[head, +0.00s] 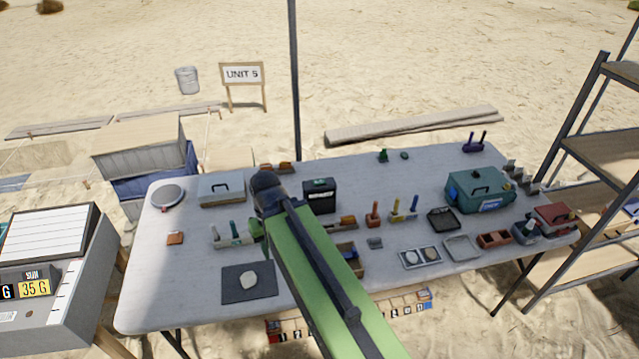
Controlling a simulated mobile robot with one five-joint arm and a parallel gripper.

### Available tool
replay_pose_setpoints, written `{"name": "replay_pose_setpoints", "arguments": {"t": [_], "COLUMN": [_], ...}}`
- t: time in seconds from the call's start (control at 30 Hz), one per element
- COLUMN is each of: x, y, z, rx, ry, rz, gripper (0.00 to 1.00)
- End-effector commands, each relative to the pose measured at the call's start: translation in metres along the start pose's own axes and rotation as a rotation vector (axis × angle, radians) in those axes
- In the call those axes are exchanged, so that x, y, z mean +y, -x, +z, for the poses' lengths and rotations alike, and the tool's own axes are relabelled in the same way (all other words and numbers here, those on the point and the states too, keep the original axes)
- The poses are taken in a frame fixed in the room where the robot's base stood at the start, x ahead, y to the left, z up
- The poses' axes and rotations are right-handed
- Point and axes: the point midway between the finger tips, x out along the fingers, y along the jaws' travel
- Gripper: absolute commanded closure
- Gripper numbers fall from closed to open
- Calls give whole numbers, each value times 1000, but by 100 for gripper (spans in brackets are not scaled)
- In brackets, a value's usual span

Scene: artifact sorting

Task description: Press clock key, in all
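No key marked as a clock key can be made out at this size. A grey console (75,262) at the left edge has a lined white panel and cards, one yellow reading "SUN 35 G" (35,287). A small black box (319,196) with a pale label stands on the table just right of my arm's end. My green arm reaches up from the bottom over the table. Its dark end, my gripper (266,190), is over the table's middle left, apart from the console. Its fingers cannot be made out.
The white table (200,318) holds a round scale (167,196), a grey lidded box (222,189), a dark mat (249,296) with a pale stone, small trays and a teal case (478,190). Shelves (600,150) stand at right. The table's front left corner is bare.

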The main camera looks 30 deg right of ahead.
Motion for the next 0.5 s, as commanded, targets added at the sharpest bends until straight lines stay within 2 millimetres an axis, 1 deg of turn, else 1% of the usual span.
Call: {"name": "replay_pose_setpoints", "arguments": {"t": [0.03,0.27,0.5], "x": [0,0,0], "y": [0,0,0], "z": [0,0,0], "rx": [0,0,0], "ry": [0,0,0], "rz": [0,0,0], "gripper": [70,100,100]}}
